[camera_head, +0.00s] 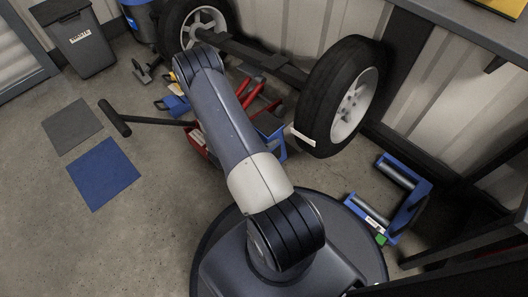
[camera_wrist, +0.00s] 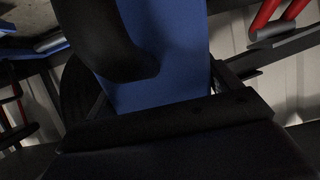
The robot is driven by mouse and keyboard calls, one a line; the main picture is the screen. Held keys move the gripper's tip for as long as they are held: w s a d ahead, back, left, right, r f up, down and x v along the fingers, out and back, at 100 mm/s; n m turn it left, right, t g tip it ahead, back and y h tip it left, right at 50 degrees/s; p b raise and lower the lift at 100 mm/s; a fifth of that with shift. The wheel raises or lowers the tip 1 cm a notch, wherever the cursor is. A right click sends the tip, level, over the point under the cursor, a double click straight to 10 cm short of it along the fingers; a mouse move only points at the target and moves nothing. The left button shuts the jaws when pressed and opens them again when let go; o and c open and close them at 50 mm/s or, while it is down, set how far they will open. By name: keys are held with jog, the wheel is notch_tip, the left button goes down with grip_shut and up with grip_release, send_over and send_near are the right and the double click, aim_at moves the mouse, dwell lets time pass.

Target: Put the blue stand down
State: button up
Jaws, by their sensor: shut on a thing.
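In the wrist view a blue panel (camera_wrist: 165,40), which looks like part of the blue stand, stands close in front of my gripper (camera_wrist: 150,75). My gripper is shut on it. A dark rounded shape covers part of the panel, and the stand's full outline is out of frame. In the head view my arm hides my gripper, and blue pieces (camera_head: 272,146) show beside the arm next to red parts. I cannot tell which of them belong to the held stand. Another blue stand (camera_head: 407,205) with grey rollers rests on the floor at the right.
A blue mat (camera_head: 103,173) and a grey mat (camera_head: 72,126) lie on the floor at the left. A large wheel (camera_head: 345,95) stands right of the arm. The lower-left floor is clear.

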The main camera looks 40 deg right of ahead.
notch_tip(320, 180, down, 7)
jog(key=b, duration=0.2)
jog(key=shift+r+b, duration=0.15)
jog(key=shift+b, duration=0.2)
jog(key=o, duration=1.9)
jog(key=shift+p+v, duration=2.45)
jog(key=shift+v, duration=3.55)
